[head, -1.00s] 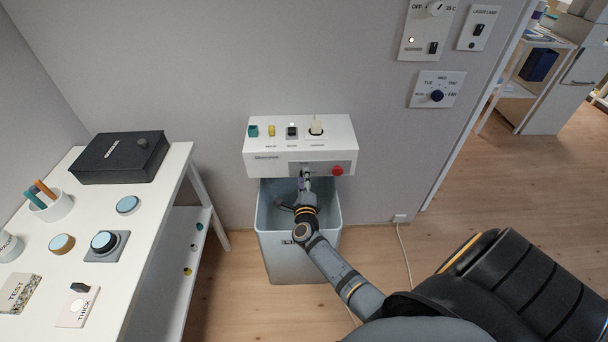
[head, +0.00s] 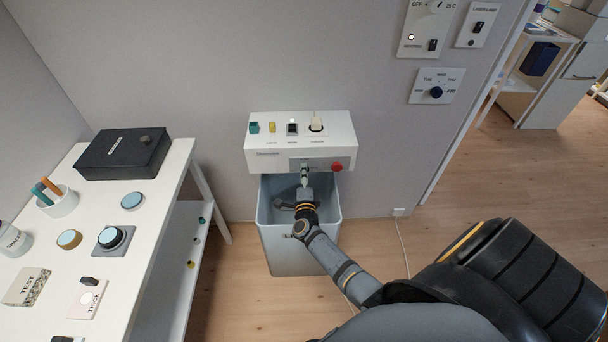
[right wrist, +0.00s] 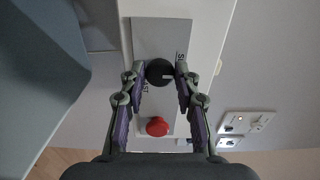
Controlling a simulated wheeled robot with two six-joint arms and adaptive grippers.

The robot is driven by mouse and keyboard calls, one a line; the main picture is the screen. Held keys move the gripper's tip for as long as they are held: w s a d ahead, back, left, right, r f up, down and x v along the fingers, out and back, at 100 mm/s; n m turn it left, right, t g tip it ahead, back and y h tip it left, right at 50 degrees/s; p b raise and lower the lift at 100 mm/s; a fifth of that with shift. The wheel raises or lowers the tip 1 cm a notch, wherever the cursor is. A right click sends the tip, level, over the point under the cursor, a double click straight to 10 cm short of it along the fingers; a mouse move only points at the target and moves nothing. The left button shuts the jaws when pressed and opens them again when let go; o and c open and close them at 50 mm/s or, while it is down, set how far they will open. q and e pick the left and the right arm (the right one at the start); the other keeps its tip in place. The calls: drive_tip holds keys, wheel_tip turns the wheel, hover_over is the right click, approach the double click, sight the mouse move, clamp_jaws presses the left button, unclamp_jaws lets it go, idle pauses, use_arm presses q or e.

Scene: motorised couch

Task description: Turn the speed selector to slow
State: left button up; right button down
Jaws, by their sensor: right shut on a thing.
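The speed selector is a round black knob (right wrist: 160,72) with a light pointer mark, on a grey plate (right wrist: 150,35). In the right wrist view the mark points right. Partly hidden lettering shows beside the knob: one label begins with S, the other ends in ST. My right gripper (right wrist: 159,75) has its fingertips on opposite sides of the knob and is shut on it. In the head view, the right gripper (head: 305,172) reaches the front of the white control box (head: 270,163) and hides the knob. My left gripper is in neither view.
A red button (head: 337,166) sits close to the gripper; it also shows in the right wrist view (right wrist: 157,126). A grey bin (head: 290,255) stands under the box and arm. A white table (head: 150,225) with several controls is at left. The floor at right is clear.

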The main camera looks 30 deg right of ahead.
drive_tip(key=c, duration=1)
unclamp_jaws()
drive_tip(key=v, duration=1.2)
